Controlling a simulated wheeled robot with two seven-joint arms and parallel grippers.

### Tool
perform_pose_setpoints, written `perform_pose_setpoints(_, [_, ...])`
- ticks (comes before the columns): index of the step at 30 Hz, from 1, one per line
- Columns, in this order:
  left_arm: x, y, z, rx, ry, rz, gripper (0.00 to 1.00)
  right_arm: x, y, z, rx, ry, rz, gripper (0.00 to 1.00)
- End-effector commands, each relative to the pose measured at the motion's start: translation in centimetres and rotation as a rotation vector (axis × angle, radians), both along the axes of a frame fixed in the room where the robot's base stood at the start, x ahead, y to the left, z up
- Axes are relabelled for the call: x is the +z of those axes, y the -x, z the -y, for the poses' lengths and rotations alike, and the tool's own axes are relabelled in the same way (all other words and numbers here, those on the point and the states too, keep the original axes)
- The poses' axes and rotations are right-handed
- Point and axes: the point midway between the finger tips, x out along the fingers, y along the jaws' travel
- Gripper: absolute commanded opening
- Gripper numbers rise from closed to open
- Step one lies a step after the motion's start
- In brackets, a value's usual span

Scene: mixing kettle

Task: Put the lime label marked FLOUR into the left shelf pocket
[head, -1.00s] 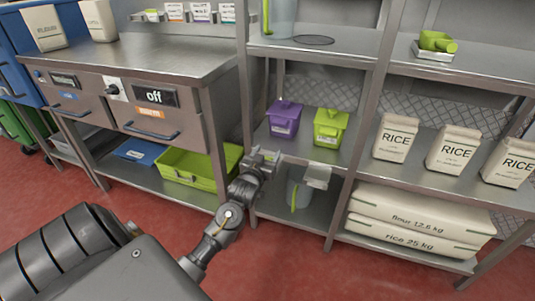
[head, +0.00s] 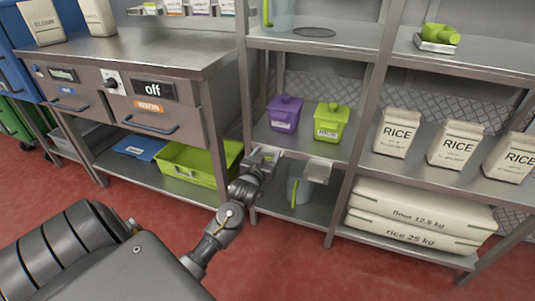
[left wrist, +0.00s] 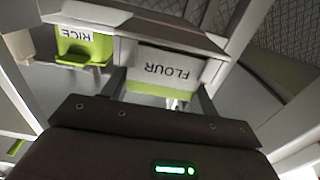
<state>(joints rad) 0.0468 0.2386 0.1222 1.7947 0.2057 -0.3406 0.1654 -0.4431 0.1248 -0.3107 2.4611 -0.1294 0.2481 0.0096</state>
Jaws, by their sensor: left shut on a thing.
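My left gripper (head: 264,157) is at the front edge of the middle shelf, below the purple bin (head: 285,113). In the left wrist view the left gripper (left wrist: 160,95) is shut on the FLOUR label (left wrist: 168,70), a white card with a lime strip, its text upside down in that view. A pale pocket (head: 318,171) hangs on the shelf edge below the lime bin (head: 331,121). The left pocket is hidden or merges with the gripper in the head view, so I cannot tell whether the label touches it. My right gripper is not in view.
The lime bin (left wrist: 85,47) in the left wrist view carries a RICE tag. RICE bags (head: 397,132) stand on the shelf to the right, with sacks (head: 415,215) below. A grey pitcher (head: 300,188) stands under the middle shelf. A lime crate (head: 190,165) lies under the counter.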

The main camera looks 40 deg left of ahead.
Motion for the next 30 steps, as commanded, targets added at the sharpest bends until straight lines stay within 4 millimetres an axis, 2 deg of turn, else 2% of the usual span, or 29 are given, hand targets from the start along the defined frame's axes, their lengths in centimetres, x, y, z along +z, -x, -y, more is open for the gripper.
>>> perform_pose_setpoints(22, [-0.37, 0.00, 0.00, 0.000, 0.000, 0.000, 0.38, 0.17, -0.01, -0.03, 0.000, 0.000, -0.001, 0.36])
perform_pose_setpoints(23, [-0.37, 0.00, -0.01, 0.000, 0.000, 0.000, 0.60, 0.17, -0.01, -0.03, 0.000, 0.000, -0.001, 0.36])
perform_pose_setpoints(28, [-0.37, 0.00, -0.01, 0.000, 0.000, 0.000, 0.82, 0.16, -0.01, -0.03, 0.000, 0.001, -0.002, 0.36])
perform_pose_setpoints(30, [-0.37, 0.00, -0.01, 0.000, 0.000, 0.000, 0.84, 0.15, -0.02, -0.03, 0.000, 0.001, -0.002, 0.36])
